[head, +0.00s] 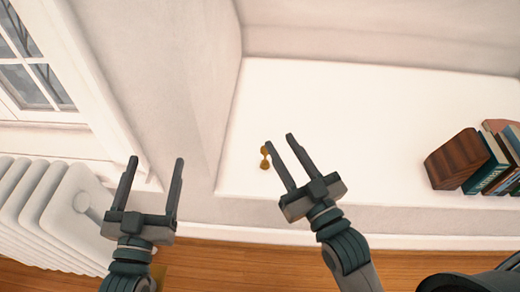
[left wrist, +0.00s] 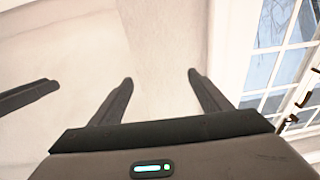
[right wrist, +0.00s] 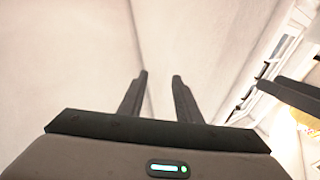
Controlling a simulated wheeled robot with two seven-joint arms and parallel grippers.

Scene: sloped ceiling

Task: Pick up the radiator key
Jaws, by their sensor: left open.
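The radiator key (head: 265,157) is a small brass-coloured piece lying on the white ledge (head: 340,110), near its front left. My right gripper (head: 279,139) is open, with a narrower gap than the left, and nothing is between its fingers. In the head view its left finger appears just right of the key; I cannot tell whether they touch. My left gripper (head: 156,160) is open and empty, left of the ledge in front of the wall. Neither wrist view shows the key; both show open fingers, left (left wrist: 160,82) and right (right wrist: 160,76).
A wooden bookend (head: 455,158) and several books (head: 492,160) stand at the ledge's right. A white radiator (head: 45,205) is at the lower left, below a window (head: 30,75). Walls border the ledge at the left and back. The ledge's middle is clear.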

